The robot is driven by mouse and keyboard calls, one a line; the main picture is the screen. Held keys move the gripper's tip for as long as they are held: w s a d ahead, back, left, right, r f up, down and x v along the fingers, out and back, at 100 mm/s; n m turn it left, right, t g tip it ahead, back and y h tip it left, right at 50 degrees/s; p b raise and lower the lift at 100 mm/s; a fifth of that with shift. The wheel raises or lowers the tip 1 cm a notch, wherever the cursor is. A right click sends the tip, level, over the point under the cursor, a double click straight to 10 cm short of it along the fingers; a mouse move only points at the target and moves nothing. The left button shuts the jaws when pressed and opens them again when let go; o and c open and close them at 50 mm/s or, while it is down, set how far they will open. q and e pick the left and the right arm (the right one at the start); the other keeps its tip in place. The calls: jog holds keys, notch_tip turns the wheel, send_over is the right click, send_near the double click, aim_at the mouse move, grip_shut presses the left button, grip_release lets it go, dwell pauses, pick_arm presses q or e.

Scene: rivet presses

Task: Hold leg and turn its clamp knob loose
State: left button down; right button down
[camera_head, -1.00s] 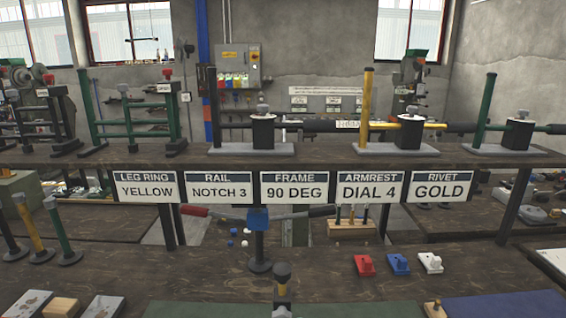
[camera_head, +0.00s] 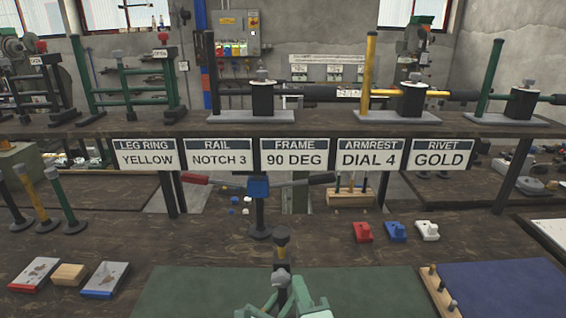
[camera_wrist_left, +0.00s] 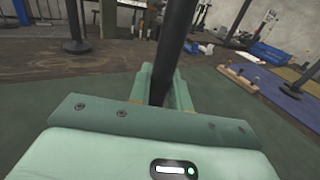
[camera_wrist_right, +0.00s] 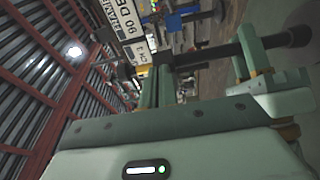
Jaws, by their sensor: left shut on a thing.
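The dark leg (camera_head: 282,252) stands upright at the bottom centre of the head view, with a brownish cap and a grey clamp knob (camera_head: 281,279) on its near side. My left gripper (camera_wrist_left: 163,92) is shut on the dark leg (camera_wrist_left: 175,50), which runs up between its fingers in the left wrist view. In the right wrist view the leg (camera_wrist_right: 215,54) lies across the picture, ending in a round dark end at the right. My right gripper (camera_wrist_right: 155,85) has its fingers close to the leg's upper part. Whether they touch the knob is hidden.
Red, blue and white blocks (camera_head: 396,232) lie right of centre. A blue mat (camera_head: 505,285) and wooden peg strip (camera_head: 438,290) are at lower right. Several posts (camera_head: 63,205) stand at left. The sign shelf (camera_head: 335,130) spans behind. The green mat (camera_head: 190,290) is largely bare.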

jog(key=shift+a+r, duration=0.1)
jog(key=shift+r, duration=0.1)
dwell(0.4)
jog(key=a+v, duration=0.1)
jog(key=v, duration=0.5)
jog(key=shift+d, duration=0.2)
jog(key=shift+s, duration=0.1)
